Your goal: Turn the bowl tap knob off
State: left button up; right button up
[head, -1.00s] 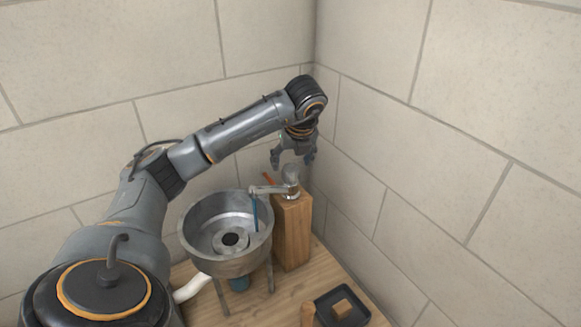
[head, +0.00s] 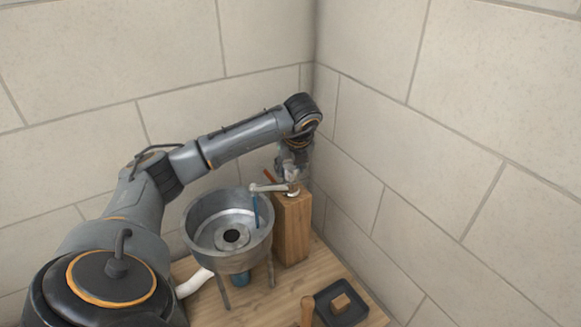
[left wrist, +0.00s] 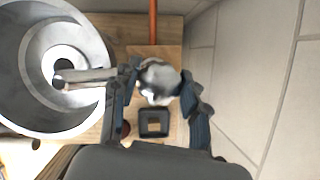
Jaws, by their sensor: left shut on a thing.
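The metal bowl (head: 192,228) stands on legs on the wooden bench. The tap spout (head: 268,187) reaches over its rim from a wooden post (head: 292,232). A thin blue vertical streak (head: 257,210) runs from the spout into the bowl. My left gripper (head: 291,170) is down at the top of the tap and mostly hides the knob in the head view. In the left wrist view the round silvery knob (left wrist: 158,78) sits between the two fingers, which are shut on it from both sides. My right gripper is not in view.
Tiled walls meet in a corner close behind and right of the tap. An orange rod (left wrist: 153,22) shows behind the knob.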

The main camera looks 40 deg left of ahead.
pick_arm(q)
jog(key=shift+f, duration=0.1)
jog(key=shift+f+m+b, duration=0.1)
jog(key=shift+m+b, duration=0.5)
jog(key=shift+b, duration=0.35)
jog(key=m+t+h+b, duration=0.1)
jog(key=m+b, duration=0.2)
jog(key=m+t+h+b, duration=0.1)
jog(key=m+b, duration=0.1)
jog(key=m, duration=0.2)
jog(key=shift+h+b, duration=0.3)
jog(key=shift+b, duration=0.1)
jog(key=shift+m+h+b, duration=0.3)
jog(key=shift+m+h, duration=0.1)
jog(key=shift+m, duration=0.5)
jog(key=m+h, duration=0.1)
jog(key=m, duration=0.1)
jog(key=shift+m, duration=0.3)
jog(key=m, duration=0.1)
jog(key=m+h, duration=0.1)
jog(key=m, duration=0.1)
jog(key=shift+r+m, duration=0.2)
jog(key=shift+m, duration=0.1)
jog(key=shift+m+h+p, duration=0.3)
jog(key=shift+m, duration=0.2)
jog(key=shift+g, duration=0.3)
